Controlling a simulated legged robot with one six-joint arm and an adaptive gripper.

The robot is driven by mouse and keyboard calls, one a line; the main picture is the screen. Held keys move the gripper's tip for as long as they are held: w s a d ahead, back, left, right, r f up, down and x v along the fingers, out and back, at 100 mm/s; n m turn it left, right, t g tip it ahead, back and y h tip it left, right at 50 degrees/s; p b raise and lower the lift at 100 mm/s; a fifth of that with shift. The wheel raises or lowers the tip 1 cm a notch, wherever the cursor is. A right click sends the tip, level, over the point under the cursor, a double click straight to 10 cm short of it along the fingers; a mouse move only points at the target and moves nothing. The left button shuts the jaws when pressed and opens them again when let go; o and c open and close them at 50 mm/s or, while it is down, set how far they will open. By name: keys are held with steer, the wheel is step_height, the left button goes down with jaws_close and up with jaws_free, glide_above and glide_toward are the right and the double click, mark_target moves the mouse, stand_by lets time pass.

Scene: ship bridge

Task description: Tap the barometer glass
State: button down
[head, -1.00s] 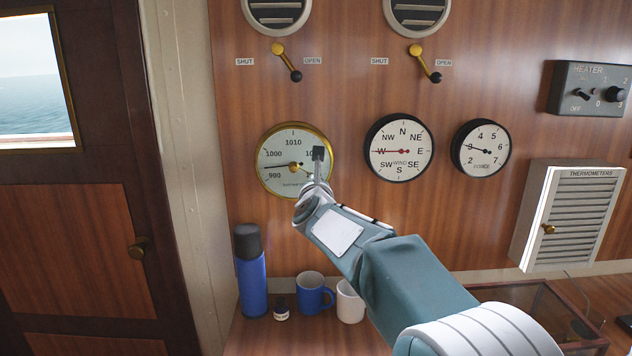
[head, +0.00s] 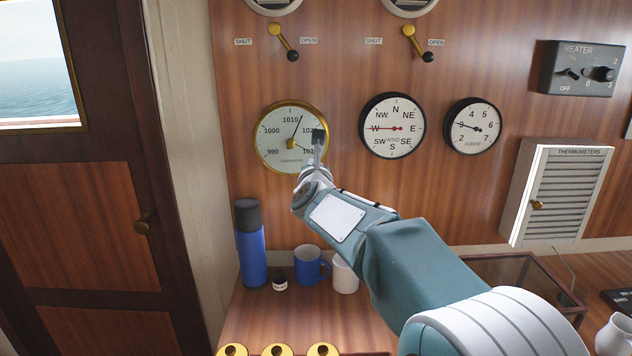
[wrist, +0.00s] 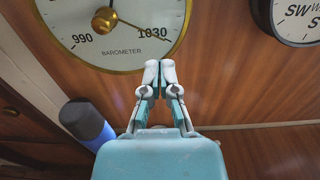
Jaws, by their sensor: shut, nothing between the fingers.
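The barometer (head: 281,128) is a round white dial with a brass rim, mounted on the wood wall. Its black needle points up and right, just past 1010. In the wrist view the barometer (wrist: 110,52) fills the upper left, with a brass centre knob. My gripper (head: 319,138) is shut and empty, in front of the dial's right edge in the head view. In the wrist view my gripper (wrist: 159,66) has its fingertips together just below the dial's lower right rim. I cannot tell whether the fingertips touch the glass.
The wind dial (head: 392,126) and force dial (head: 473,127) are to the right. A thermometers cabinet (head: 566,192) is further right.

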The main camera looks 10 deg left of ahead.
steer(key=s, duration=0.8)
steer(key=shift+s+d, duration=0.15)
steer(key=shift+d, duration=0.3)
steer(key=shift+d, duration=0.2)
steer(key=s+d+f+n+g, duration=0.3)
steer(key=s+d+n+g, duration=0.2)
steer(key=s+d+n, duration=0.85)
steer(key=s+d+f+n+g+h, duration=0.2)
steer(key=s+d+f+n+g, duration=0.1)
steer(key=s+d+f+n, duration=0.3)
steer(key=s+d+f+n+g+h, duration=0.2)
steer(key=s+d+f+n+g, duration=0.1)
steer(key=s+d+f+n, duration=0.4)
steer(key=s+d+n, duration=0.3)
steer(key=s+n, duration=0.3)
steer(key=shift+s+d+f+n+g, duration=0.3)
steer(key=shift+s+d+n+g, duration=0.05)
steer(key=shift+d+g, duration=0.05)
